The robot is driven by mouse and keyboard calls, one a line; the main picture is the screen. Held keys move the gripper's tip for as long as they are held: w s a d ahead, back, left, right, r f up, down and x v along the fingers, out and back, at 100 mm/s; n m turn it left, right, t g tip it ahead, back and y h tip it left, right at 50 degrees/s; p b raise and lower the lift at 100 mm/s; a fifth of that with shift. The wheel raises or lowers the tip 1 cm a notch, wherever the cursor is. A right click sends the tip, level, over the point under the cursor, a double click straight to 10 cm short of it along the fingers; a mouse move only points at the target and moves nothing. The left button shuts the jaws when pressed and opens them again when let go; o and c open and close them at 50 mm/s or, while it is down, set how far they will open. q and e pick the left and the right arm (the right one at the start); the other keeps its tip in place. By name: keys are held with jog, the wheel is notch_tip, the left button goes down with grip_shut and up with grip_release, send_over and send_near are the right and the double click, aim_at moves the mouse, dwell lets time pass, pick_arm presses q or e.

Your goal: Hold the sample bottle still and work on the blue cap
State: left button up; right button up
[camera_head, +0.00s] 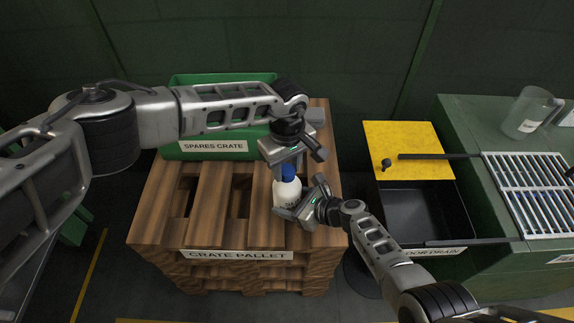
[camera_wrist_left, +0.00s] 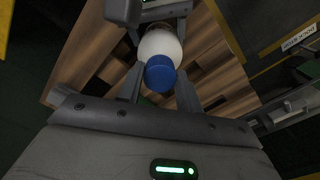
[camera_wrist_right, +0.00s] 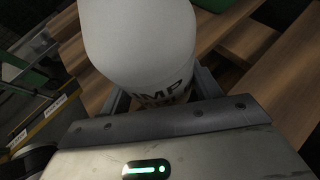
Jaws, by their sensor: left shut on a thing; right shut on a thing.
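The white sample bottle (camera_head: 287,192) stands upright on the wooden crate pallet, with the blue cap (camera_head: 288,173) on its top. My left gripper (camera_head: 284,168) comes from above and is shut on the blue cap. In the left wrist view its fingers lie on both sides of the cap (camera_wrist_left: 160,73), with the white bottle (camera_wrist_left: 160,44) beyond. My right gripper (camera_head: 294,208) is shut on the bottle's body from the right and front. In the right wrist view the bottle (camera_wrist_right: 140,45) fills the top, with dark lettering partly hidden.
The slatted crate pallet (camera_head: 160,215) carries a green spares crate (camera_head: 222,80) behind my left arm. To the right are a black floor drain bin (camera_head: 415,212) with a yellow lid (camera_head: 395,140), and a green bench (camera_head: 470,115) with a clear jug (camera_head: 525,115) and a rack (camera_head: 530,190).

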pick_arm(q)
jog(key=m, duration=1.3)
jog(key=o, duration=1.1)
jog(key=shift+r, duration=2.45)
jog(key=shift+r, duration=0.1)
notch_tip(320, 180, up, 12)
jog(key=shift+f, duration=0.1)
